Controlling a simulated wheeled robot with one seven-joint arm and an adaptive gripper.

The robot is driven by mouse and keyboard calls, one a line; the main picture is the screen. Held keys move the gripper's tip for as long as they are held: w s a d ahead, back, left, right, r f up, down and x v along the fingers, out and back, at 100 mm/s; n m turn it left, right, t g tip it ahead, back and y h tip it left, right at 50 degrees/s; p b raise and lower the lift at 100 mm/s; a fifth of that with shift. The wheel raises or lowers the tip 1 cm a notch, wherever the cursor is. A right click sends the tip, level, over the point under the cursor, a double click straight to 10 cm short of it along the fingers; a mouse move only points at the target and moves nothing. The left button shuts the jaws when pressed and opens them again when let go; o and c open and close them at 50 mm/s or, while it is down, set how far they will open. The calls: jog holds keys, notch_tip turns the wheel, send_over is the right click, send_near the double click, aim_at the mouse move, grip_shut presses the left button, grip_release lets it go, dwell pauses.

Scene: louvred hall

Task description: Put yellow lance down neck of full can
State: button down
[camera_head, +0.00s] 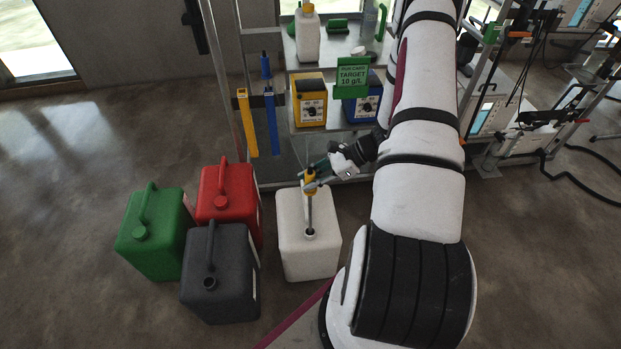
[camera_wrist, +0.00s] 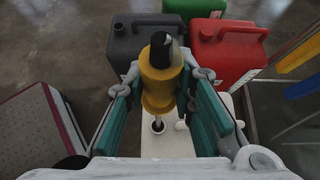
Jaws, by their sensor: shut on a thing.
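The yellow lance (camera_head: 310,183) has a yellow collar and a thin grey tube and hangs roughly upright. My gripper (camera_head: 313,180) is shut on its yellow collar. In the wrist view the yellow collar (camera_wrist: 158,88) sits between the green finger pads of my gripper (camera_wrist: 160,85). Below is a white can (camera_head: 293,255) with an open round neck (camera_head: 309,235); it also shows in the wrist view (camera_wrist: 160,145). The lance's lower end is at the neck opening and seems to enter it; how deep I cannot tell. The can's fill level is not visible.
Green (camera_head: 150,235), red (camera_head: 229,205) and dark grey (camera_head: 220,275) cans stand left of the white can. Behind is a rack with a yellow pump (camera_head: 310,100), a blue pump (camera_head: 360,107), a green sign (camera_head: 352,77) and hanging yellow and blue strips. Floor at far left is clear.

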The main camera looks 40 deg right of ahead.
aim_at(311, 217)
jog(key=shift+f+b, duration=7.05)
jog(key=shift+f, duration=2.65)
jog(key=c, duration=1.3)
grip_release()
jog(key=shift+r, duration=0.15)
jog(key=shift+s+d+r+p, duration=0.3)
jog(key=shift+d+r+p, duration=0.25)
jog(key=shift+r, duration=0.45)
jog(key=shift+s+d+r+p, duration=0.35)
jog(key=shift+r+p, duration=0.35)
jog(key=shift+r, duration=0.3)
jog(key=shift+s+d+r+p, duration=0.3)
jog(key=shift+d+r+p, duration=0.25)
jog(key=shift+r, duration=0.45)
jog(key=shift+a, duration=0.1)
